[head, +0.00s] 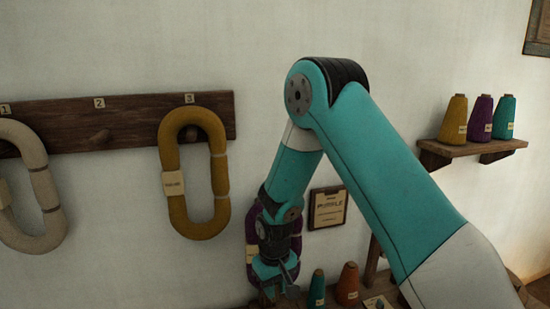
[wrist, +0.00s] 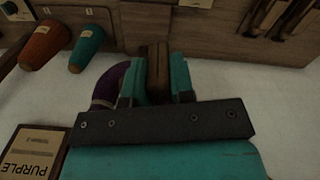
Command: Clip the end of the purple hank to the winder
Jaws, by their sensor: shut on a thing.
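The purple hank (head: 251,238) is low against the wall in the head view, partly hidden behind my arm and gripper. Part of it shows as a purple curve with a pale band beside my left finger in the wrist view (wrist: 107,88). My gripper (head: 274,272) is in front of the hank's lower part. In the wrist view its teal fingers (wrist: 155,85) are shut on a narrow brown wooden piece (wrist: 156,68). I cannot tell whether this piece is joined to the hank. I cannot clearly make out the winder in either view.
A "PURPLE" card (head: 328,209) hangs right of the gripper. Teal (head: 316,289) and orange (head: 347,285) cones stand low, near it. A peg rail (head: 140,110) holds a cream hank (head: 42,188) and a yellow hank (head: 170,205); peg 2 is bare. A shelf (head: 475,149) bears three cones.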

